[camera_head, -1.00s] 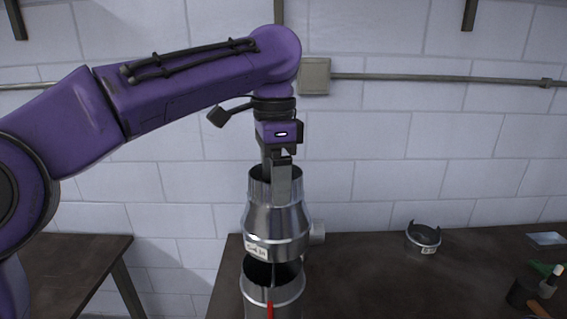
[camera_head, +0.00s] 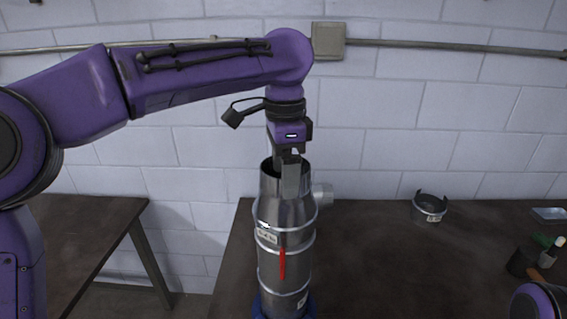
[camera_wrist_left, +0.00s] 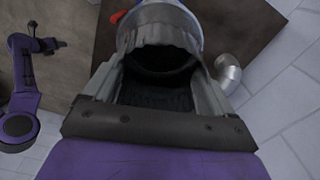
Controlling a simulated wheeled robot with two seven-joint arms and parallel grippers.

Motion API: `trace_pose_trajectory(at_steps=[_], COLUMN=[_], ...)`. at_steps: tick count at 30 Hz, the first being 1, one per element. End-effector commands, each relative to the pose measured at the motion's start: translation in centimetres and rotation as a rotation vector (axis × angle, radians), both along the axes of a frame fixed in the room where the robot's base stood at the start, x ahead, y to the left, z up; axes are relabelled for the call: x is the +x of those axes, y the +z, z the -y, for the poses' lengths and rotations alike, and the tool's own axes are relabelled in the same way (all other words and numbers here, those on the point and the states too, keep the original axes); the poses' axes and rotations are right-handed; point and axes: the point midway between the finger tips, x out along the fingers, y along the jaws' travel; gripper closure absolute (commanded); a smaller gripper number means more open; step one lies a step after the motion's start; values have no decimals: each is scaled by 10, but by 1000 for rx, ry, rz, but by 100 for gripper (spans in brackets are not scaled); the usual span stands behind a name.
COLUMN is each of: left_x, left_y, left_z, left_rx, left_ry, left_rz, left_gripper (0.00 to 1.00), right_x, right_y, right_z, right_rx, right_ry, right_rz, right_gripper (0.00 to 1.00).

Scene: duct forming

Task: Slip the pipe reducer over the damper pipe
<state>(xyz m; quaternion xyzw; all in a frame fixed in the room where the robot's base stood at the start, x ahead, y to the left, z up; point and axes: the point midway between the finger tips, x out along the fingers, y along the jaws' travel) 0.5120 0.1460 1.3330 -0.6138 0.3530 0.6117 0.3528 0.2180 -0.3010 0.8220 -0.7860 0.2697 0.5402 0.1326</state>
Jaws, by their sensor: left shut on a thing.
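The pipe reducer (camera_head: 284,212) is a shiny metal piece with a narrower top and a pale label near its lower rim. It sits upright on the top end of the damper pipe (camera_head: 284,272), a metal cylinder with a red handle, standing in a blue base. The two look in line, with no gap visible between them. My left gripper (camera_head: 291,182) points down and is shut on the reducer's upper rim. In the left wrist view the reducer (camera_wrist_left: 165,30) shows between the fingers. How far it overlaps the pipe inside is hidden.
A metal elbow fitting (camera_head: 324,194) stands behind the reducer on the dark table (camera_head: 400,270). A short metal collar (camera_head: 429,208) lies to the right.

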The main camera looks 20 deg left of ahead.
Motion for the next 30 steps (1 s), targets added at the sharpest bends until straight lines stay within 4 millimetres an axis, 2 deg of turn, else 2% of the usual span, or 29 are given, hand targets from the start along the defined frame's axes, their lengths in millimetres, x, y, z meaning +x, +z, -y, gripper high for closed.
trace_pose_trajectory(at_steps=[14, 15, 16, 24, 26, 30], left_x=[0, 0, 0, 0, 0, -1], left_y=[-1, -1, -1, 4, 12, 47], left_z=[0, 0, 0, 0, 0, 0], left_rx=[0, 0, 0, 1, 1, 1], left_ry=[1, 1, 1, 0, 1, 2], left_rz=[0, 0, 0, -1, 2, 5], left_gripper=[72, 5, 0, 0, 0, 0], right_x=[0, 0, 0, 0, 0, 0], right_y=[0, 0, 0, 1, 2, 10], right_z=[0, 0, 0, 0, 0, 0], right_rx=[0, 0, 0, 0, 0, 0], right_ry=[0, 0, 0, 0, 0, 0], right_rz=[0, 0, 0, 0, 0, 0], right_gripper=[57, 57, 57, 57, 57, 57])
